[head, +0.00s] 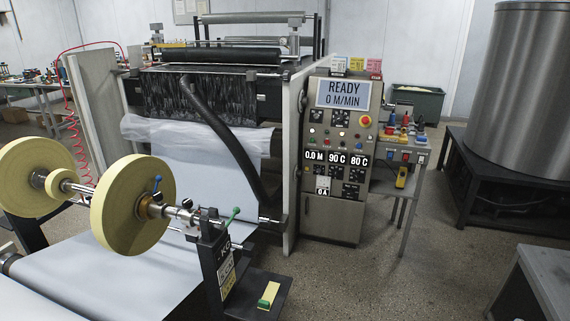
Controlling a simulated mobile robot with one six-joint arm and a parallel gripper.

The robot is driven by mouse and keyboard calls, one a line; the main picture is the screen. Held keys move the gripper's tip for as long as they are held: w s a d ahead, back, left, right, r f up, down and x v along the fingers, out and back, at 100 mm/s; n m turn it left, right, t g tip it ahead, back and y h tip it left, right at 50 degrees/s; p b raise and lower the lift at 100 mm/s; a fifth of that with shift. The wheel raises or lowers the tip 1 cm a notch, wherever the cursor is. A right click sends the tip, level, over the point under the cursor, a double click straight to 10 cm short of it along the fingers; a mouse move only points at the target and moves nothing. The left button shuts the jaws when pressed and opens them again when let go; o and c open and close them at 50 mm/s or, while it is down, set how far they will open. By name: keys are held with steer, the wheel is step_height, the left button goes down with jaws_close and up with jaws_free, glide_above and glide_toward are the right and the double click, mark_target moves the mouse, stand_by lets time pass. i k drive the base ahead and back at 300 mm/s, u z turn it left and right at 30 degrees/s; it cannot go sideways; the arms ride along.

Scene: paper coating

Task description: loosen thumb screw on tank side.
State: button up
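A large grey metal cylinder (518,95), which may be the tank, stands at the right on a dark base (500,200). The coating machine (225,85) also has parts whose small fittings are too small to tell apart. My gripper is not in view.
A control panel (342,95) reads READY, 0 M/MIN. A side table (412,150) with coloured tools stands beside it. Front left are a roll stand (215,265) and yellowish roll discs (130,205).

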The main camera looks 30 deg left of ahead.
mark_target(158, 197)
steer(key=i, duration=1.55)
steer(key=u, duration=3.25)
steer(key=i, duration=0.95)
steer(key=z, duration=0.1)
